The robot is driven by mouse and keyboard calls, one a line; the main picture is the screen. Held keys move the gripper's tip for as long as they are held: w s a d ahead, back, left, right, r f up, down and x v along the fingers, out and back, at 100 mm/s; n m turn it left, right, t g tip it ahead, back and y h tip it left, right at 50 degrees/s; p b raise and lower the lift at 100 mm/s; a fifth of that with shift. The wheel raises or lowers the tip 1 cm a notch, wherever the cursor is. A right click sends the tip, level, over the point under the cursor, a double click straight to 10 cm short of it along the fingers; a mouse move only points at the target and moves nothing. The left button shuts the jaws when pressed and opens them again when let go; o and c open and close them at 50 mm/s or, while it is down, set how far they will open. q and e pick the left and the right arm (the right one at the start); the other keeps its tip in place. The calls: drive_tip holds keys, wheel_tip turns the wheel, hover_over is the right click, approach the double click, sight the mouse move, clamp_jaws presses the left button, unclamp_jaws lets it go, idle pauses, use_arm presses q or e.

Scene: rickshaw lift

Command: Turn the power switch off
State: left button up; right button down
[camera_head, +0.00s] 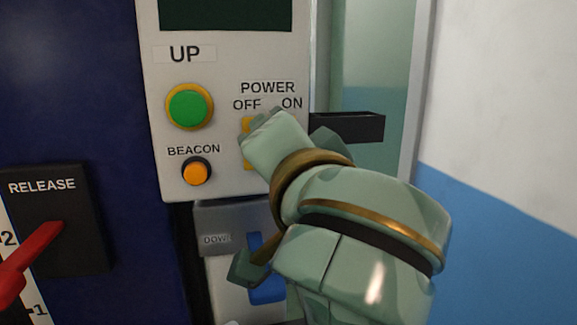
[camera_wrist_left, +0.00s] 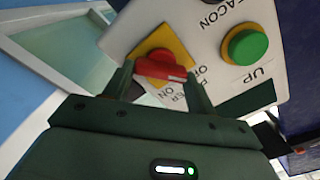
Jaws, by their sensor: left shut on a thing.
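The power switch has a red knob (camera_wrist_left: 161,69) on a yellow plate (camera_wrist_left: 165,42), seen in the left wrist view. My left gripper (camera_wrist_left: 160,76) is shut on the knob, with one finger at each end of it. In the head view my left gripper and arm (camera_head: 262,130) cover most of the switch. Only bits of its yellow plate (camera_head: 247,127) show there, below the POWER, OFF and ON labels. The knob itself is hidden in the head view, and I cannot tell which label it points to. My right gripper is not in view.
The panel (camera_head: 215,70) also has a green UP button (camera_head: 189,107) and an orange BEACON button (camera_head: 196,172). A grey DOWN box (camera_head: 217,222) sits below. A red lever (camera_head: 30,262) on the black RELEASE plate (camera_head: 85,250) is at the lower left. A blue and white wall (camera_head: 500,180) stands at right.

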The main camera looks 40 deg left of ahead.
use_arm(q)
drive_tip(key=shift+n, duration=0.4)
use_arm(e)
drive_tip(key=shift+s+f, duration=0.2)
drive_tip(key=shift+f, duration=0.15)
use_arm(q)
drive_tip(key=o, duration=1)
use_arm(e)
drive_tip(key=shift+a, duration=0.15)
use_arm(q)
drive_tip(key=shift+b, duration=0.3)
